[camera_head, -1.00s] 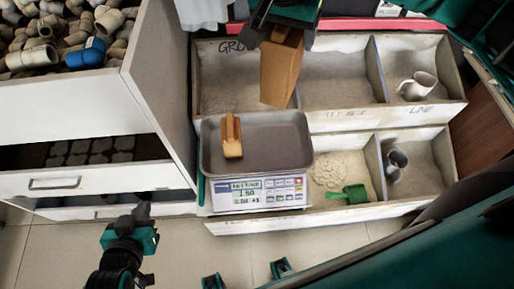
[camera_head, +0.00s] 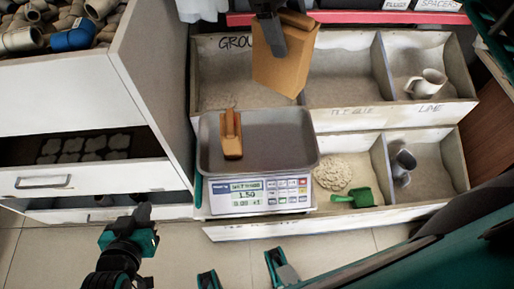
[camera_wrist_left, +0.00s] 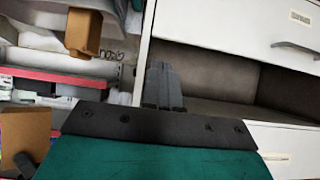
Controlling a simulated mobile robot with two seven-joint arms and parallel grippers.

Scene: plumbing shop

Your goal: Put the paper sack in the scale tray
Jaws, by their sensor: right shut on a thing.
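A brown paper sack (camera_head: 281,66) hangs tilted over the upper bins at the top of the head view. My right gripper (camera_head: 274,38) is shut on its upper part. A second, smaller tan sack-like object (camera_head: 231,143) stands in the left part of the grey scale tray (camera_head: 279,148). My left gripper (camera_head: 141,212) is empty, left of the scale and in front of the drawers. Its fingers (camera_wrist_left: 162,88) are together in the left wrist view. That view also shows the tan object (camera_wrist_left: 84,32) and the held sack (camera_wrist_left: 26,132).
The scale display (camera_head: 246,191) reads 1.50. Wooden bins hold powders, a green scoop (camera_head: 354,197), a white jug (camera_head: 427,83) and a grey jug (camera_head: 403,166). A cabinet with an open drawer (camera_head: 90,178) stands left. The tray's right part is free.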

